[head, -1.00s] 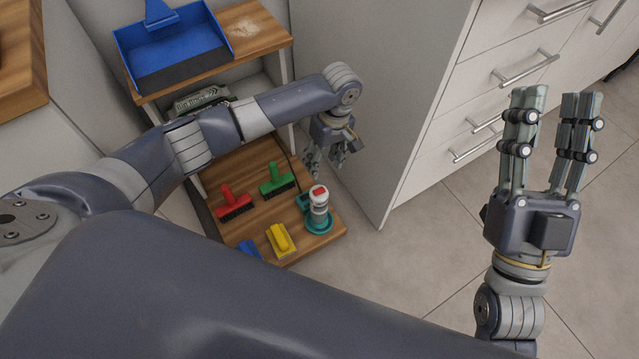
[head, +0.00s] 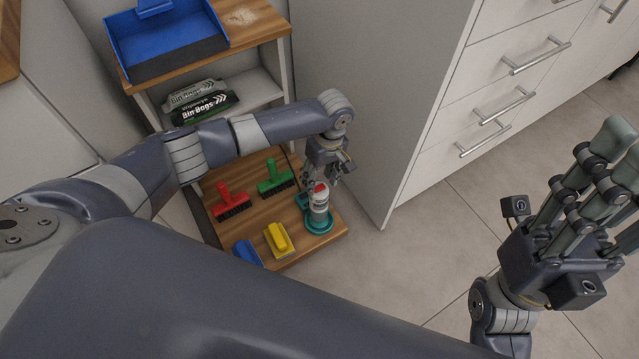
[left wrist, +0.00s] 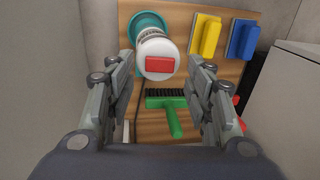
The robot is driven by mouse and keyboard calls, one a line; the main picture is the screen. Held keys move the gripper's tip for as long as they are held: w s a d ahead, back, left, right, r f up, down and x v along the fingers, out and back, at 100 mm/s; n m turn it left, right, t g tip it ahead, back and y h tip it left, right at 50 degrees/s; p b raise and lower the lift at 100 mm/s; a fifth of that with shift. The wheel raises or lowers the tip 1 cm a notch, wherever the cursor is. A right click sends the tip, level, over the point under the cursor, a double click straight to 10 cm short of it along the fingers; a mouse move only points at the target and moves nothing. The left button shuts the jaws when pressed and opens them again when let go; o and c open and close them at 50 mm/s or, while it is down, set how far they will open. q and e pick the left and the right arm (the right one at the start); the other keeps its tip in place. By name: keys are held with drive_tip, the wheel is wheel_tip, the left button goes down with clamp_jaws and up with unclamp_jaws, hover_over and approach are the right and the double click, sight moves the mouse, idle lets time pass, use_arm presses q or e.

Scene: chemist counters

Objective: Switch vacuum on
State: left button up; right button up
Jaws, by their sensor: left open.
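The vacuum (head: 318,204) is a small white and grey upright body on a teal base, with a red switch (head: 320,187) on top. It stands on the low wooden shelf. In the left wrist view the white top of the vacuum (left wrist: 157,42) and its red switch (left wrist: 160,65) lie between my fingers, toward the far end. My left gripper (head: 328,176) is right above and behind the vacuum, pointing down. It is open and empty in the left wrist view (left wrist: 160,75). My right gripper (head: 610,165) is raised at the right, away from the shelf, with fingers spread.
On the shelf board (head: 228,228) are a red brush (head: 232,203), a green brush (head: 274,178), a yellow one (head: 279,239) and a blue one (head: 247,252). Bin bag boxes (head: 205,106) and a blue dustpan (head: 165,42) are above. A white cabinet (head: 370,110) stands close on the right.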

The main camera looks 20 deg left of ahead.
use_arm(q)
drive_tip(key=shift+f, duration=0.7)
